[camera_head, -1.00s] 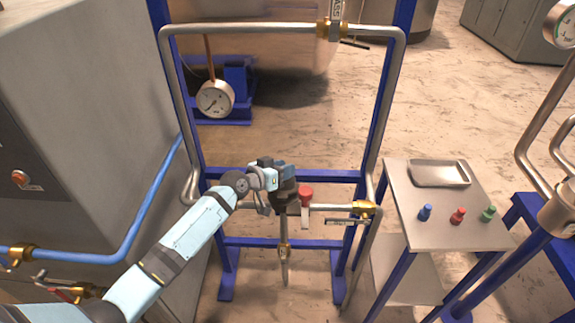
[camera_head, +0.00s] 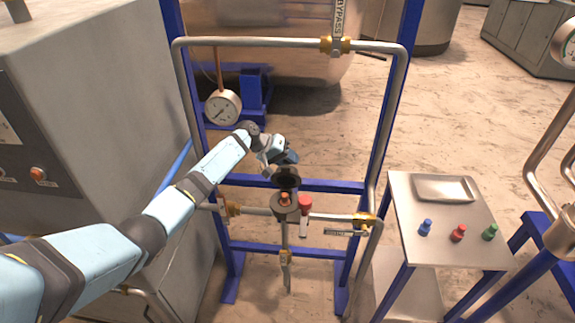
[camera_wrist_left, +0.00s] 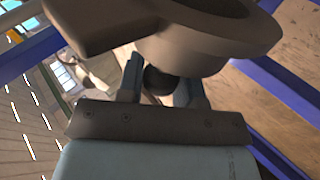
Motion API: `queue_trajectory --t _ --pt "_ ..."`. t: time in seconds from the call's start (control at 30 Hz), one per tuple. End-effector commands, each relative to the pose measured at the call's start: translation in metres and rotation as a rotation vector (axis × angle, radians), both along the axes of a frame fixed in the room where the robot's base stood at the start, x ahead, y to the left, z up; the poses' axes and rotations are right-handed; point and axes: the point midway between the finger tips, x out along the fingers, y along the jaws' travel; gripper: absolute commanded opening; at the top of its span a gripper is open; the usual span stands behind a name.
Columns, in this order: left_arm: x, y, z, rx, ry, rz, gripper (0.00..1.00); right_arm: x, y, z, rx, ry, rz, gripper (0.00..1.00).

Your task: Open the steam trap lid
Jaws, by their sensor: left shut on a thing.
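The steam trap body (camera_head: 285,212) is a dark grey round fitting in the pipe of the blue frame. Its lid (camera_head: 287,177) stands raised and tilted above the back of the body, so the trap's mouth is uncovered. An orange piece (camera_head: 285,198) shows in the mouth. My left gripper (camera_head: 285,160) is just behind the raised lid, shut on the lid's knob. In the left wrist view the fingers (camera_wrist_left: 160,85) are on either side of the dark round knob (camera_wrist_left: 160,79), with the lid (camera_wrist_left: 200,45) above them. My right gripper is not in view.
A red-handled valve (camera_head: 305,205) is close to the right of the trap. A pressure gauge (camera_head: 223,107) hangs at the upper left. A side table (camera_head: 440,250) at the right holds a tray (camera_head: 444,188) and blue, red and green small pieces. A grey cabinet (camera_head: 110,90) fills the left.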

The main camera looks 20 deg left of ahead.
Motion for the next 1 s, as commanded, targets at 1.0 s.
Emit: queue_trajectory --t 1.0 --pt "0.023 0.008 -0.038 -0.032 0.128 0.001 0.0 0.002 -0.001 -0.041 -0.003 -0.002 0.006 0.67"
